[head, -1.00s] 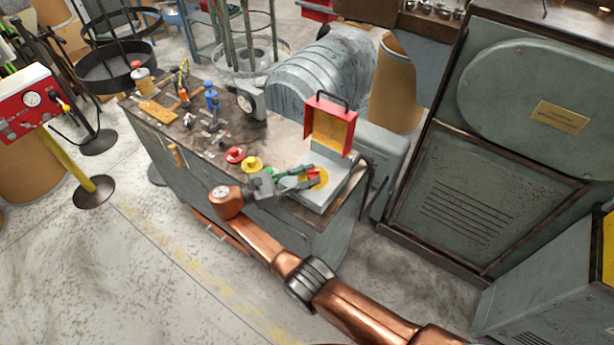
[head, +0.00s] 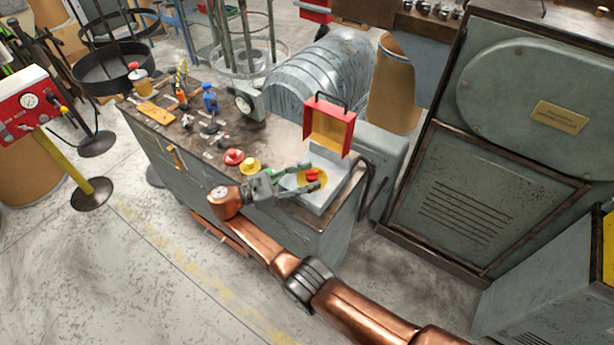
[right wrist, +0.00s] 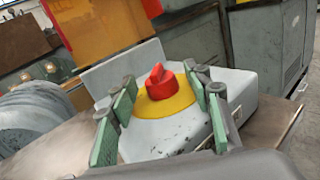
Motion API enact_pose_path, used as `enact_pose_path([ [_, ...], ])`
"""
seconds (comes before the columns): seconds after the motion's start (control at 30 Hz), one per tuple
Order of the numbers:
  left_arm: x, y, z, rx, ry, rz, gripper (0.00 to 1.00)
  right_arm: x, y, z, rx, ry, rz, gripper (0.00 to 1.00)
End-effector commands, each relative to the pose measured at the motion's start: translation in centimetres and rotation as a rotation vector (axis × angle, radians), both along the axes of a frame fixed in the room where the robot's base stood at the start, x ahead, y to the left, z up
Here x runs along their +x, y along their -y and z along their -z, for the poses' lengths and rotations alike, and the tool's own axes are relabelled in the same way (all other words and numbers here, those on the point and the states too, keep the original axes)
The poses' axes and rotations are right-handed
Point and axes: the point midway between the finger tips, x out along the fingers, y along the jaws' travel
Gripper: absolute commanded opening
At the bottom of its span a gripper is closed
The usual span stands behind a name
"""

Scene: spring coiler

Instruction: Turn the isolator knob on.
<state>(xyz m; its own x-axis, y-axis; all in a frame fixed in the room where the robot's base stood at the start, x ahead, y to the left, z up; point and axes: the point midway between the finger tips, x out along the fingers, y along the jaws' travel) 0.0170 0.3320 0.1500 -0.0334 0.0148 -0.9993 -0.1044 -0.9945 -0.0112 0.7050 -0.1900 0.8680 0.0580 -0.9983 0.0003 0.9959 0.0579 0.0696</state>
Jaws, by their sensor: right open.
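The isolator knob (head: 312,175) is red and sits on a yellow round plate (head: 330,180) on top of a grey box (head: 328,199). In the right wrist view the red knob (right wrist: 159,77) stands on its yellow base (right wrist: 166,98), ahead of and between my fingers. My right gripper (head: 300,185) is open, with its fingers apart on either side of the knob. Its green finger pads also show in the right wrist view (right wrist: 160,128). I cannot tell any contact with the knob. My left gripper is not in view.
A raised red and yellow cover (head: 329,127) stands behind the knob. A red button (head: 234,156) and a yellow button (head: 251,166) lie left of my gripper on the bench (head: 225,140). Blue-handled and orange tools stand farther left. A large grey cabinet (head: 470,190) stands at right.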

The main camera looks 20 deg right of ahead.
Motion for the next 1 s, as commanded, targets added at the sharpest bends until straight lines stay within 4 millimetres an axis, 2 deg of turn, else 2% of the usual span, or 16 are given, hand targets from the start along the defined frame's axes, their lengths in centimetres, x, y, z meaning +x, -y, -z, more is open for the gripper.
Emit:
enact_pose_path([
  [0.13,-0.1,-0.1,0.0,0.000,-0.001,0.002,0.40,0.0,0.0,-0.2,0.000,0.001,0.000,0.45],
  [0.27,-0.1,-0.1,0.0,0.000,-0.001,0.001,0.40,0.0,0.0,-1.4,0.002,0.004,0.000,0.45],
  [0.5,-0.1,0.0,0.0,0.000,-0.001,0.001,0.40,0.0,0.0,-6.0,0.002,0.004,0.000,0.45],
  [0.7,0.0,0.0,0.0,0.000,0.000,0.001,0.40,0.0,0.0,-8.9,0.001,0.003,0.000,0.45],
  [1.0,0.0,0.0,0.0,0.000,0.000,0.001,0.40,0.0,0.0,-10.0,0.000,-0.001,0.000,0.45],
])
